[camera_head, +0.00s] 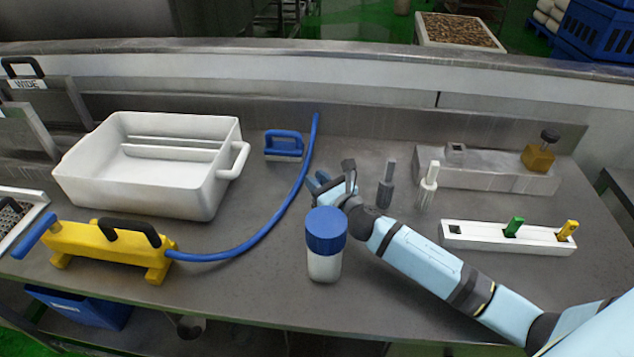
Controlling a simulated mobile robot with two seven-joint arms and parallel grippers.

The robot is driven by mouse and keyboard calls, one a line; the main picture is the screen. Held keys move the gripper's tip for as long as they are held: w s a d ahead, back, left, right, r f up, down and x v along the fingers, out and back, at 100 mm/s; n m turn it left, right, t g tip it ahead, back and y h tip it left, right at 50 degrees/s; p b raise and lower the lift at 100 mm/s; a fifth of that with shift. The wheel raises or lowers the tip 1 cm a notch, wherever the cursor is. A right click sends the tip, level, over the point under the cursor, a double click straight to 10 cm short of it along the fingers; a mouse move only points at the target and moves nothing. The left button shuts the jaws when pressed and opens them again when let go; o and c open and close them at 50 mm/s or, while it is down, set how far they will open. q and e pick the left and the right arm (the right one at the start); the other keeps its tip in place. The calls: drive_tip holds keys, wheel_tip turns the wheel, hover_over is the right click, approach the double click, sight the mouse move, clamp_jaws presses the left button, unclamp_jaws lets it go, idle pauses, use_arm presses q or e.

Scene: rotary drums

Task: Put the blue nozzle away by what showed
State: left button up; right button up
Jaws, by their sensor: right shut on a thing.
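My right gripper (340,182) is over the middle of the table and shut on a blue piece, which I take to be the blue nozzle (321,178). Only part of the nozzle shows beside the dark fingers. A white rack (485,238) at the right holds a green nozzle (514,227) and a yellow nozzle (568,230), both upright. A dark square slot at the rack's left end is empty. My left gripper is not in view.
A white jar with a blue lid (326,232) stands just in front of my right gripper. A blue hose (262,238) runs from a yellow device (95,243). A white tub (145,190), blue brush (284,145), two small posts (428,185) and a grey block (480,170) stand around.

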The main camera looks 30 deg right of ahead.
drive_tip(key=shift+f, duration=0.15)
drive_tip(key=o, duration=0.9)
drive_tip(key=shift+r, duration=0.2)
